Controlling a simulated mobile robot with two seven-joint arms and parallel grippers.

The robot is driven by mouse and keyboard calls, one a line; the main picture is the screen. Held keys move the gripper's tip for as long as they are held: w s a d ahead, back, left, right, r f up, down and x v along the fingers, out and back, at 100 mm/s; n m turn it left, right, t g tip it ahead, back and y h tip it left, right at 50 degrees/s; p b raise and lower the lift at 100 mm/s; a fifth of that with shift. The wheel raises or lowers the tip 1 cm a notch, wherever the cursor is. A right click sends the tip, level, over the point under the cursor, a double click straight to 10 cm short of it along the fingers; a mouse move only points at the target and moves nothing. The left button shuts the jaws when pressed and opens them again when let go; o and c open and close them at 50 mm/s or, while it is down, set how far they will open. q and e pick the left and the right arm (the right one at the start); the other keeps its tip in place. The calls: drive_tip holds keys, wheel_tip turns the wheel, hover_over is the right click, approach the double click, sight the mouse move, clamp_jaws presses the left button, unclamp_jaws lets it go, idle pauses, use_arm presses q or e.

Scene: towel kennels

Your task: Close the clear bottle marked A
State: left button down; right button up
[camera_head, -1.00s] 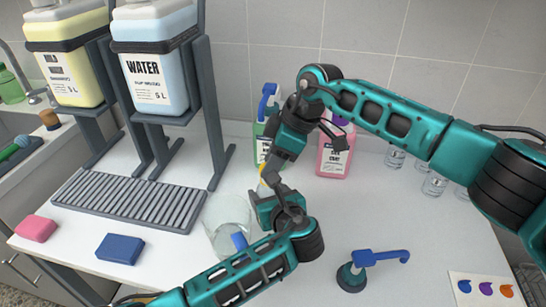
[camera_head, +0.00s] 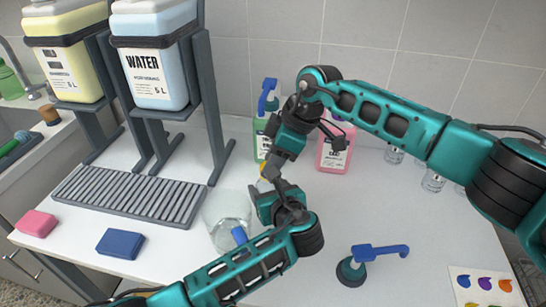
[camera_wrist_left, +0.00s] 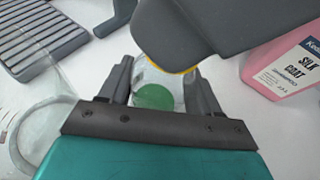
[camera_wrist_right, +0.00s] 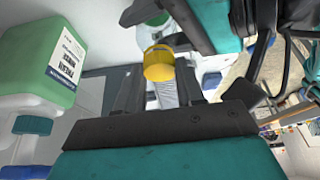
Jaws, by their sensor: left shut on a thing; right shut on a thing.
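My left gripper (camera_head: 267,192) is shut on a small clear bottle (camera_head: 262,186), with its arm coming from the lower left. In the left wrist view the bottle (camera_wrist_left: 147,78) sits between the fingers, with a green disc on or in it. No letter A is readable. My right gripper (camera_head: 270,166) is just above, shut on a yellow cap (camera_head: 265,172). The right wrist view shows the yellow cap (camera_wrist_right: 159,66) with a pale ribbed part between the fingers, against or very near the bottle. I cannot tell whether the cap is seated on the neck.
A clear beaker (camera_head: 224,212) stands left of the left gripper. A loose blue pump (camera_head: 372,254) is at the front right. Several small glass bottles stand behind the right arm.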

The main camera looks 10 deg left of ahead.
drive_tip(key=shift+s+m+t, duration=0.1)
drive_tip(key=shift+m+t, duration=0.5)
drive_tip(key=shift+m, duration=1.1)
drive_tip(key=o, duration=1)
drive_tip(key=shift+r, duration=2.3)
drive_tip(key=shift+c, duration=0.4)
